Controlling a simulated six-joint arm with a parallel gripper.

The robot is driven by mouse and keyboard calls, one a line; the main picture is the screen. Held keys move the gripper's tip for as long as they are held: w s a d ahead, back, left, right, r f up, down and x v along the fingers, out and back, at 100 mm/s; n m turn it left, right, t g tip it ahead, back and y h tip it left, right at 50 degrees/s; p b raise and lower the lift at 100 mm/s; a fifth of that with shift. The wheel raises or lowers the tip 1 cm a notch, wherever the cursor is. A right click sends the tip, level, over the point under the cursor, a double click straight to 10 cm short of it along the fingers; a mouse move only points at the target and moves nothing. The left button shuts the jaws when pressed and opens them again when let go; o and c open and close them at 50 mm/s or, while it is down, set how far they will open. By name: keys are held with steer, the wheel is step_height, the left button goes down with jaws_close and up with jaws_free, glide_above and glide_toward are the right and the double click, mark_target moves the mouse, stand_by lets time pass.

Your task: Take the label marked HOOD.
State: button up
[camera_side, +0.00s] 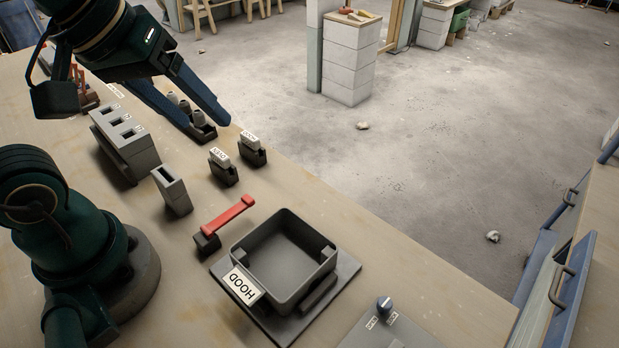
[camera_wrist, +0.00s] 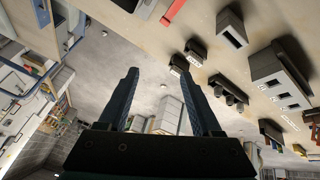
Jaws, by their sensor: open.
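A large white label reading HOOD (camera_side: 242,284) is on the near left corner of a grey square bin (camera_side: 278,295). Two small white labels stand upright in dark holders on the bench: one (camera_side: 249,137) near the bench edge seems to read HOOD upside down, and the other (camera_side: 219,156) seems to read OVEN. The holders also show in the wrist view (camera_wrist: 178,66), where the print is too small to read. My gripper (camera_side: 203,127) is open and empty, up and left of the small labels in the side view; its fingers also show in the wrist view (camera_wrist: 161,74).
A rack of several grey cylinders (camera_side: 190,112) lies behind the fingers. A grey slotted block (camera_side: 125,140), a slotted post (camera_side: 173,189), a red-handled lever (camera_side: 229,215) and a knob panel (camera_side: 384,304) stand on the bench. Open floor (camera_side: 440,160) lies beyond the bench edge.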

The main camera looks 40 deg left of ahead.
steer(key=s+f+m, duration=0.2)
steer(key=m, duration=0.1)
steer(key=s+f+m, duration=0.1)
steer(key=shift+d+m, duration=0.25)
steer(key=shift+m, duration=0.15)
steer(key=o, duration=0.4)
steer(key=shift+w+m, duration=0.1)
steer(key=shift+m, duration=0.5)
